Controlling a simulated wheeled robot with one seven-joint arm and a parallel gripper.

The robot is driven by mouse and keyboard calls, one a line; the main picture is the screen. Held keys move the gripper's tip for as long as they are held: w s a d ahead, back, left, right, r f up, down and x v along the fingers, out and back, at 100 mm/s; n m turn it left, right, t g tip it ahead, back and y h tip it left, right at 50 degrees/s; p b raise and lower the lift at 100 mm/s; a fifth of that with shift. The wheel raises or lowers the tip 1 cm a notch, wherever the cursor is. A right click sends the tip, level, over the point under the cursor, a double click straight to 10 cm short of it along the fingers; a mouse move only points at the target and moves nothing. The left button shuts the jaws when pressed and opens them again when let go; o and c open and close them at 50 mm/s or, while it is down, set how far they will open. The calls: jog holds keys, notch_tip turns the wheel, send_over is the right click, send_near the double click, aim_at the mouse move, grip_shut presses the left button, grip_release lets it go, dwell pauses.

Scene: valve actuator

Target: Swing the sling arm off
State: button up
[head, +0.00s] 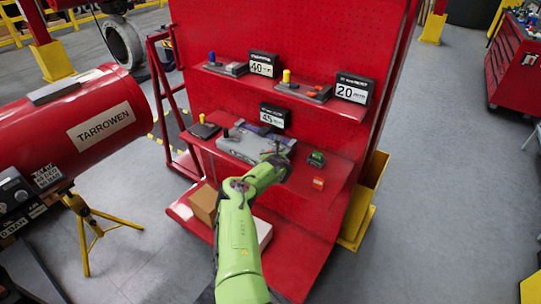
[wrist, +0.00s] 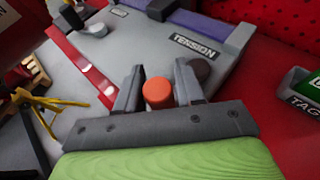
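A grey unit (head: 245,145) lies on the middle shelf of the red rack. In the wrist view its grey panel (wrist: 140,45) carries a TENSION label (wrist: 194,47), a purple bar (wrist: 205,24) and a red strip (wrist: 82,62). I cannot tell for sure which part is the sling arm. My gripper (head: 277,155) is over the right end of this unit. In the wrist view the fingers (wrist: 158,88) stand apart on either side of an orange round knob (wrist: 157,92), with slim gaps; no firm grip shows. A dark round knob (wrist: 201,69) is partly behind the right finger.
A green TAG box (head: 316,158) and an orange block (head: 318,183) sit right of my gripper. A sign reading 45 (head: 275,115) stands behind the unit. The upper shelf (head: 335,104) holds other devices. A red TARROWEN tank (head: 75,120) is at left.

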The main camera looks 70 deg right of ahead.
jog(key=p+v, duration=0.3)
jog(key=v, duration=1.2)
jog(key=shift+a+r, duration=0.2)
jog(key=shift+s, duration=0.1)
